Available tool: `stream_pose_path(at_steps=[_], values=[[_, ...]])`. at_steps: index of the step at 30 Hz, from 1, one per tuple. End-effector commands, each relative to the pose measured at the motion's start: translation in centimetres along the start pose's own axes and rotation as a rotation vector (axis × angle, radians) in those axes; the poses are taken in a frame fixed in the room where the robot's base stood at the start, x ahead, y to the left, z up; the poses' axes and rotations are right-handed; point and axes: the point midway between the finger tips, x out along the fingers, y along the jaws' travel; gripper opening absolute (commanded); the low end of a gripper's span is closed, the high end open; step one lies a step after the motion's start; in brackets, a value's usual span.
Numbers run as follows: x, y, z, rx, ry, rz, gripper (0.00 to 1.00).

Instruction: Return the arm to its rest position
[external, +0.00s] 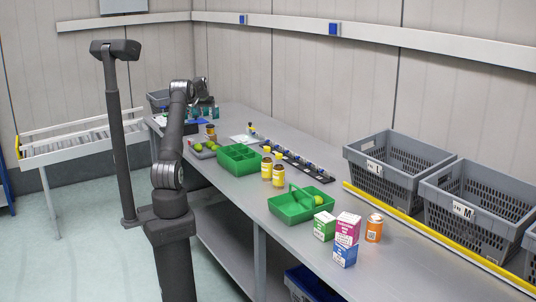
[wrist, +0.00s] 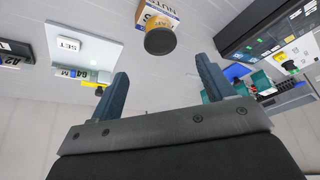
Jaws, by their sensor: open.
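My dark arm stands beside the bench and reaches toward its far end. My gripper (wrist: 161,76) shows in the wrist view with its two blue-grey fingers spread wide and nothing between them. In the external view the wrist end is small, and the fingers are hard to make out there.
Two green trays (external: 239,158) (external: 301,204), yellow containers (external: 278,176) and small cartons (external: 347,228) stand along the bench. Grey crates (external: 399,170) line its right back. A roller conveyor (external: 80,144) is at left. A white SET panel (wrist: 85,42) shows in the wrist view.

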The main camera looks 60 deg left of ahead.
Motion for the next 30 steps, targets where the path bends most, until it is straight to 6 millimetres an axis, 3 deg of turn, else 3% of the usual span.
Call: stream_pose_path(at_steps=[14, 30], values=[[0.6, 0.0, 0.0, 0.0, -0.002, 0.0, 0.74], [10.3, 0.1, 0.1, 0.0, -0.003, 0.0, 0.74]])
